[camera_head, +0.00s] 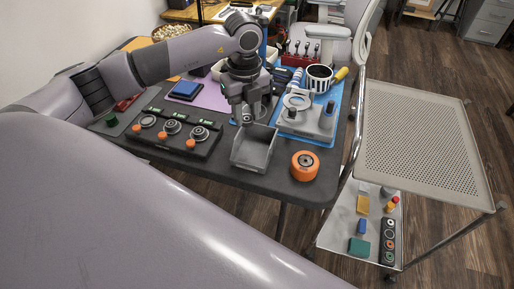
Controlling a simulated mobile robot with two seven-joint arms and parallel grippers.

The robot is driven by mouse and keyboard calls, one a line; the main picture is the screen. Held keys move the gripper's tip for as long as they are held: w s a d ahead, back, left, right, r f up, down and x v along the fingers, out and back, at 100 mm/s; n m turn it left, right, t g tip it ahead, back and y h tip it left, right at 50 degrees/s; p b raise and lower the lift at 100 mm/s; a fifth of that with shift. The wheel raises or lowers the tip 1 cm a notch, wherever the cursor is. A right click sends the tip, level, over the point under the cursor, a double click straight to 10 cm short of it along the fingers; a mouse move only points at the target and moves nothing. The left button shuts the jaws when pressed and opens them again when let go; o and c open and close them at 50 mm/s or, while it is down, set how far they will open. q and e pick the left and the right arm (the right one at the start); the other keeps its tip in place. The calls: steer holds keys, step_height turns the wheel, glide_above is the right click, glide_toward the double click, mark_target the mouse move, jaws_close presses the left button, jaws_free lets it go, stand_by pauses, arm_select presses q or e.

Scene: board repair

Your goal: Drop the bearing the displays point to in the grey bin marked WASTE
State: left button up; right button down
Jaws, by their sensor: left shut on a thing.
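My left gripper (247,117) points down over the grey bin (263,160), near its back edge. It is shut on a small grey part, mostly hidden between the fingers, so I cannot tell for sure that it is a bearing. The bin stands open on the dark table, and no WASTE marking is readable. Left of it, a dark board (180,143) carries three round grey bearing-like units and orange knobs. Small green displays (180,115) stand along its back; their readings are too small to tell. My right gripper is not in view.
An orange roll (305,165) sits right of the bin. A perforated trolley (420,140) stands at the right. A blue box (186,90) lies behind the board.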

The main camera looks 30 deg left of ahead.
arm_select(q)
step_height(320, 180, down, 4)
steer(key=b, duration=0.3)
steer(key=shift+f, duration=0.5)
steer(key=o, duration=0.9)
step_height(320, 180, up, 7)
steer(key=shift+r, duration=0.1)
